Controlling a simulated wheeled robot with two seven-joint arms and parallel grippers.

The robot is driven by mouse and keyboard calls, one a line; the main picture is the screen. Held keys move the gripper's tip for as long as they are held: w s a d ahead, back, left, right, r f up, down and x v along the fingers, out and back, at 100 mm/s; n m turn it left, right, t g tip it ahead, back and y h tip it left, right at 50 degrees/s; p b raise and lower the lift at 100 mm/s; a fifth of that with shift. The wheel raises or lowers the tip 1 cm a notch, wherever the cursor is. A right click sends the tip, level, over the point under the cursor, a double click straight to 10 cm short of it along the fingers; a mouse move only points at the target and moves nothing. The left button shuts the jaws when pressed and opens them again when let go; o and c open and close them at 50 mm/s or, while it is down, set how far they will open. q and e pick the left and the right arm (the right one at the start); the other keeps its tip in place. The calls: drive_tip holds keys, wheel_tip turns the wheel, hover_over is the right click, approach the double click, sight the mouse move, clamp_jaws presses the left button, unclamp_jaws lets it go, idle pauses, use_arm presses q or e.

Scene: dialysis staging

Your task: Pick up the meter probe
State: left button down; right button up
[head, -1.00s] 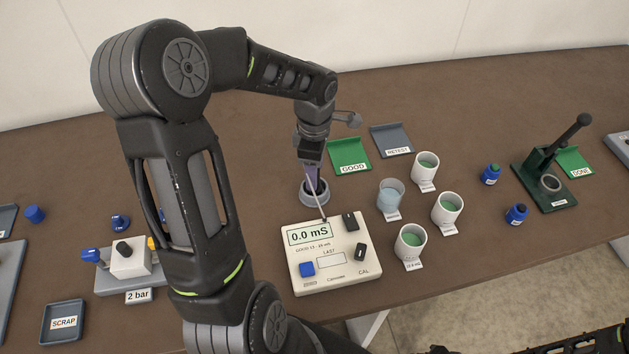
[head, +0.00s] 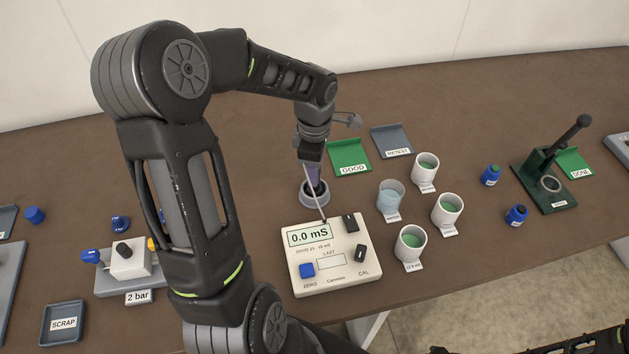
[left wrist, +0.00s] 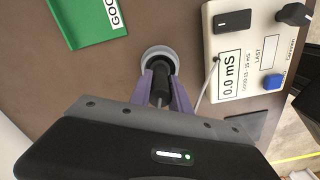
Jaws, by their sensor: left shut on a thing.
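The meter probe (left wrist: 160,88) is a dark handle standing in a round grey holder (head: 314,194). My left gripper (left wrist: 160,92) is above the holder, with its purple fingers on both sides of the probe, shut on it. In the head view my left gripper (head: 313,176) hides most of the probe. The lower end of the probe is inside the holder. A cable runs from near the probe to the white meter (head: 333,278), which reads 0.0 mS. Part of my right arm shows at the lower right, but its gripper is not in view.
A green GOOD tray (head: 349,157) and a grey RETEST tray (head: 391,141) lie behind the holder. Several cups, such as the clear one (head: 390,197), stand to the right. A dark green press (head: 545,180) is farther right. A SCRAP tray (head: 62,322) is at the lower left.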

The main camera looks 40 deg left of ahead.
idle(0.4)
use_arm(q)
drive_tip(key=shift+w+r, duration=0.1)
drive_tip(key=shift+r, duration=0.45)
wheel_tip(320, 180, up, 9)
drive_tip(key=shift+b, duration=0.7)
